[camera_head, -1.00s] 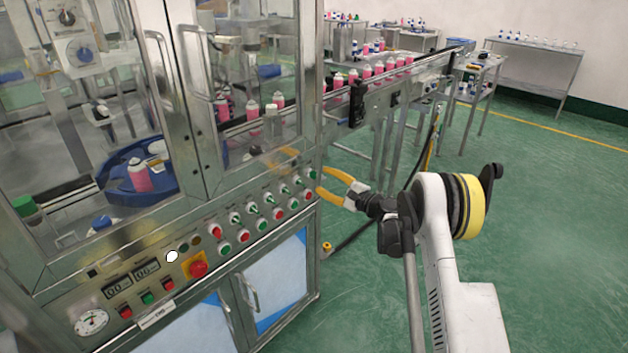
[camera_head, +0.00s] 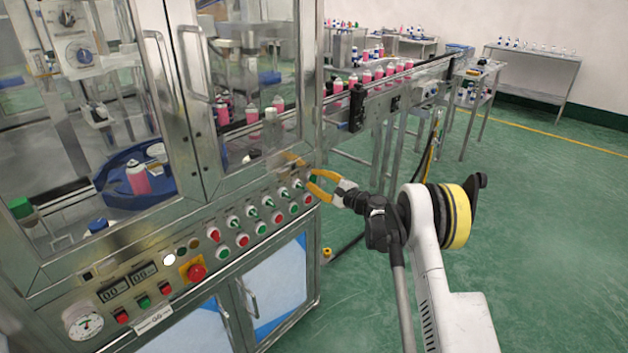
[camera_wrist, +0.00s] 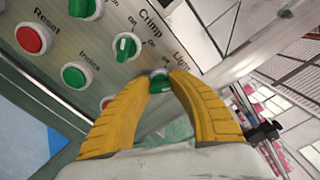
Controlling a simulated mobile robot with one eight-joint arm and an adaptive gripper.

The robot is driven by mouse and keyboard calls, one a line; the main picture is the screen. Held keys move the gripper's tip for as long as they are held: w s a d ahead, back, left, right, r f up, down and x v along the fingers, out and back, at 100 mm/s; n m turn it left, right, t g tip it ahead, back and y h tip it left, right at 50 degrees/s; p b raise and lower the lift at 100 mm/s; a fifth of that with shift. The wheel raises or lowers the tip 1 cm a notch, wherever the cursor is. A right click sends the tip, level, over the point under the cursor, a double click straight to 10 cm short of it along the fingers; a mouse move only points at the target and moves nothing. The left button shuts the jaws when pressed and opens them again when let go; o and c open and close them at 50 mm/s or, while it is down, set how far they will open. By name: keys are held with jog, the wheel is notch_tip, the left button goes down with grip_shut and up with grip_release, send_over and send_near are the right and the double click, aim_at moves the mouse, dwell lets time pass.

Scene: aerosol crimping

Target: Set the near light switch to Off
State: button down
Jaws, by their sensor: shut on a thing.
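The light switch (camera_wrist: 160,84) is a green rotary knob in a pale ring, under the word "Light" in the wrist view. My gripper (camera_wrist: 162,77) has its yellow fingers on either side of the knob, shut on it. The fingers hide part of the knob and its ring, so I cannot tell its setting. In the head view my gripper (camera_head: 310,178) reaches the right end of the machine's upper switch row, and a bit of green switch (camera_head: 314,179) shows between the fingers.
The Crimp switch (camera_wrist: 125,46) sits beside my fingers. Red and green push buttons (camera_head: 262,228) run below the switches. A red emergency stop (camera_head: 196,272) is farther left. Glass doors stand above the panel. Open green floor lies to the right.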

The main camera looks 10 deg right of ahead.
jog(key=n, duration=1.1)
jog(key=shift+f+n, duration=0.1)
jog(key=shift+n, duration=0.3)
dwell(0.4)
jog(key=c, duration=1.2)
grip_release()
